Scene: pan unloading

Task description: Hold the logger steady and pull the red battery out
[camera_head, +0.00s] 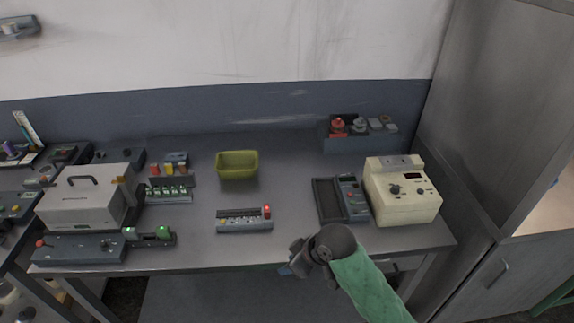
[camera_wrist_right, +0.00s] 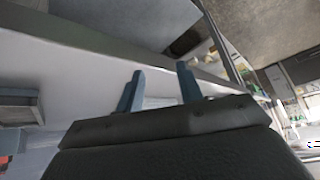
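The logger seems to be the small grey box (camera_head: 244,226) near the front middle of the table. My left gripper is not in view.
A green bin (camera_head: 237,165) stands behind the logger. A dark tray with a meter (camera_head: 341,199) and a cream instrument (camera_head: 402,190) stand to the right. Small racks (camera_head: 169,190) and a grey case (camera_head: 84,196) are at left. Bare table surrounds the logger.

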